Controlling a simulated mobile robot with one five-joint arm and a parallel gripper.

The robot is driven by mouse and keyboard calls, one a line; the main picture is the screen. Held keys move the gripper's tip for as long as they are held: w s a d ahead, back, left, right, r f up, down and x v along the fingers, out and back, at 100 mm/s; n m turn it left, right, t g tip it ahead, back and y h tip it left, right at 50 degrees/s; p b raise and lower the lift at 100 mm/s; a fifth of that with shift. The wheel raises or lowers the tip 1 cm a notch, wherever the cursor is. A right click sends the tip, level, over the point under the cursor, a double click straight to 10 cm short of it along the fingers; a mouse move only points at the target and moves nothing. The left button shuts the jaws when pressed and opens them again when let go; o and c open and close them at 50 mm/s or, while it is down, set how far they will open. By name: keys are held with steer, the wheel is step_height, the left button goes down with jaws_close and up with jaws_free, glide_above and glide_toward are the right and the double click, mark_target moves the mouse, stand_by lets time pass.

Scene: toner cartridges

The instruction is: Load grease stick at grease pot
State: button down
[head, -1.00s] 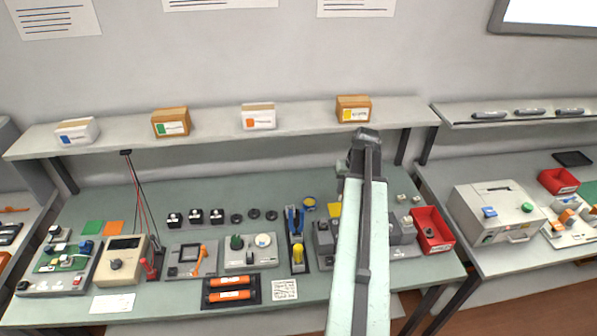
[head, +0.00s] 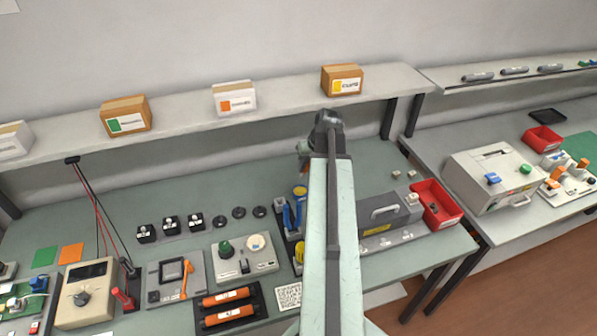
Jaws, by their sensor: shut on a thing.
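A round pot (head: 300,192) with a blue rim and yellow content stands on the green bench, just left of my arm; I take it to be the grease pot. My gripper (head: 304,162) shows only in part beside the arm's far end, behind and above the pot in the picture. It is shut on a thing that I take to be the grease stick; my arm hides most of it. I cannot tell whether the held thing touches the pot.
A holder with blue (head: 291,216) and yellow tools stands in front of the pot. A grey machine (head: 385,222) and a red bin (head: 436,205) are to the right. A shelf with boxes (head: 341,80) runs behind. Black round parts (head: 239,212) lie to the left.

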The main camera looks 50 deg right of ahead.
steer(key=shift+w+f, duration=0.1)
steer(key=shift+f, duration=0.05)
step_height(320, 180, down, 6)
steer(key=b, duration=0.6)
steer(key=shift+a, duration=0.1)
steer(key=shift+f+b, duration=0.5)
steer(key=shift+f, duration=0.05)
stand_by(1.7)
steer(key=shift+r, duration=0.1)
step_height(320, 180, up, 7)
steer(key=p, duration=0.7)
stand_by(0.3)
